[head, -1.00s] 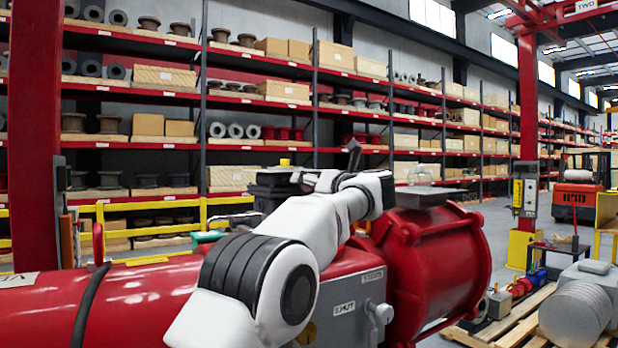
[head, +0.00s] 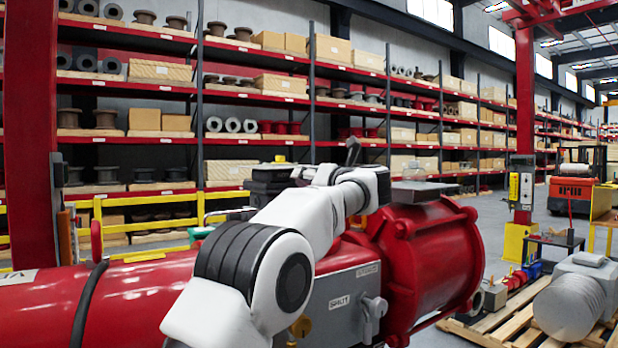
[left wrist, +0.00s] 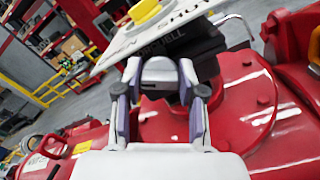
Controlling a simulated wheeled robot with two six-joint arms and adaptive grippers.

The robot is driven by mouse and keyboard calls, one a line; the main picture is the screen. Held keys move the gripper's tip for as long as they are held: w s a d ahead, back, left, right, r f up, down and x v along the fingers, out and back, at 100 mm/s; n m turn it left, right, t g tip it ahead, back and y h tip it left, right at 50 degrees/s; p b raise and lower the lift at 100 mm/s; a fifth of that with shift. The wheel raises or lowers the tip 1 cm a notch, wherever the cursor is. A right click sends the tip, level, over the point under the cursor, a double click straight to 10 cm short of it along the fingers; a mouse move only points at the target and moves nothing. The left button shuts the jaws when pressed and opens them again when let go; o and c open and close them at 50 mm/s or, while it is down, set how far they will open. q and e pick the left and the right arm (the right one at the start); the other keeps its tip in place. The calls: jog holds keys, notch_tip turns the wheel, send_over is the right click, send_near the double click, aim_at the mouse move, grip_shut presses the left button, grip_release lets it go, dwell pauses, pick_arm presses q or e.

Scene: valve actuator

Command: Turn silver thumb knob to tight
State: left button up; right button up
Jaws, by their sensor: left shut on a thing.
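The silver thumb knob (left wrist: 160,73) shows in the left wrist view as a pale, rounded part between my fingertips. My left gripper (left wrist: 160,80) is shut on it, with one finger on each side. A black box (left wrist: 182,55) is just behind the knob, under a white indicator plate (left wrist: 150,28) with a yellow cap. In the head view my left gripper (head: 312,174) reaches leftward beside the black box (head: 272,180) on top of the red actuator (head: 440,255). The knob is hard to make out there. My right gripper is not in view.
A grey panel (head: 345,290) with a label and a silver handle (head: 374,308) is on the actuator's near side. My white left arm crosses in front of the actuator. Pallets with parts (head: 520,318) stand at the right. Shelves and yellow rails (head: 150,215) stand behind.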

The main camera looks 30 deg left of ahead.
pick_arm(q)
jog(key=m+p, duration=0.1)
jog(key=m, duration=0.1)
jog(key=m+p, duration=0.4)
jog(key=shift+a+r+m, duration=0.1)
jog(key=shift+r+m, duration=0.15)
jog(key=shift+m, duration=0.05)
jog(key=shift+f+m+p, duration=0.1)
jog(key=shift+m+p, duration=1.55)
jog(key=shift+m, duration=0.45)
jog(key=o, duration=0.9)
jog(key=shift+o, duration=1.3)
jog(key=shift+a, duration=0.2)
jog(key=shift+a+f, duration=0.25)
jog(key=shift+a, duration=0.1)
jog(key=shift+d, duration=0.35)
jog(key=v, duration=1.1)
jog(key=shift+s+d, duration=0.15)
jog(key=shift+d, duration=0.05)
